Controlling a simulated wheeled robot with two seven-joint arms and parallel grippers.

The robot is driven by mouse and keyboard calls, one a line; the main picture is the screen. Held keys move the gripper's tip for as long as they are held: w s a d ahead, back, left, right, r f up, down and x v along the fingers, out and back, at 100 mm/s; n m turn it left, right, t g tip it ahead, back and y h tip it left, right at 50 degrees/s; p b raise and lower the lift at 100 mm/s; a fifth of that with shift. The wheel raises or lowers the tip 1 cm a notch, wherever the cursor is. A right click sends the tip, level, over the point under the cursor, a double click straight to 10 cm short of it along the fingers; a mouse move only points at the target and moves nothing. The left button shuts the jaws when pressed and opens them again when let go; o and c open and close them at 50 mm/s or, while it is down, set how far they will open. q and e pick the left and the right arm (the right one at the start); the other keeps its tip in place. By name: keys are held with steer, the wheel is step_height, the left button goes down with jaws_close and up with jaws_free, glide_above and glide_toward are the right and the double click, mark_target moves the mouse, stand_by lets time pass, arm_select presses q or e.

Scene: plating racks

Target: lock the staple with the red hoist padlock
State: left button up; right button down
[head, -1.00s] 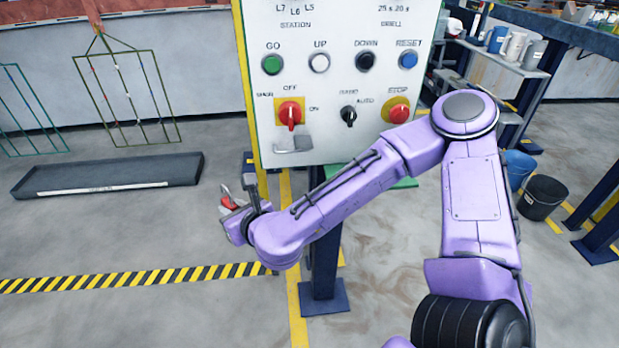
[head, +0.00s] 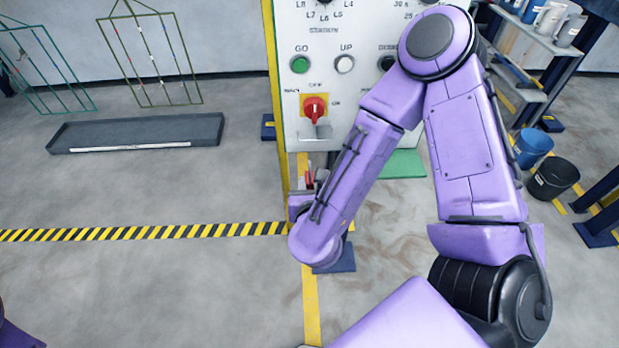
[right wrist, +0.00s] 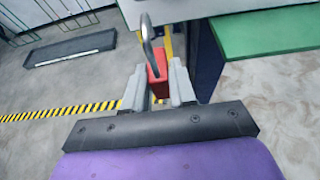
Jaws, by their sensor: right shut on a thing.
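The red padlock (right wrist: 159,76) is between the fingers of my right gripper (right wrist: 160,90) in the right wrist view. Its grey metal shackle (right wrist: 147,36) points up, in front of the panel's lower edge; whether it is open is unclear. In the head view my right gripper (head: 313,183) is small and partly hidden by my arm, with a bit of the red padlock (head: 308,179) showing. The grey staple (head: 316,132) sits under the red OFF/ON switch (head: 315,108) on the panel. The gripper is below the staple, and the padlock looks apart from it. My left gripper is out of view.
The control panel (head: 284,82) stands on a blue post with a green ledge (head: 400,163) below. A dark tray (head: 135,133) and wire racks (head: 150,55) are at left. Blue (head: 533,147) and black (head: 552,178) buckets stand at right.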

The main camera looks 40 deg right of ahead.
steer(key=shift+w+d, duration=0.95)
steer(key=shift+w, duration=0.6)
steer(key=shift+w+d, duration=1)
steer(key=shift+w, duration=0.6)
steer(key=shift+w+d, duration=0.95)
steer(key=shift+w, duration=0.6)
step_height(320, 180, down, 2)
steer(key=shift+d+f+b, duration=0.15)
steer(key=shift+f+b, duration=0.1)
steer(key=shift+b, duration=0.8)
steer(key=shift+s+d+p, duration=0.3)
steer(key=shift+s+d, duration=0.25)
steer(key=shift+d, duration=0.25)
steer(key=shift+s+d+p, duration=0.25)
steer(key=shift+s+d, duration=0.25)
steer(key=shift+d, duration=0.25)
steer(key=shift+r+p, duration=0.95)
steer(key=shift+r, duration=0.3)
steer(key=shift+f+b, duration=0.4)
steer(key=shift+b, duration=0.05)
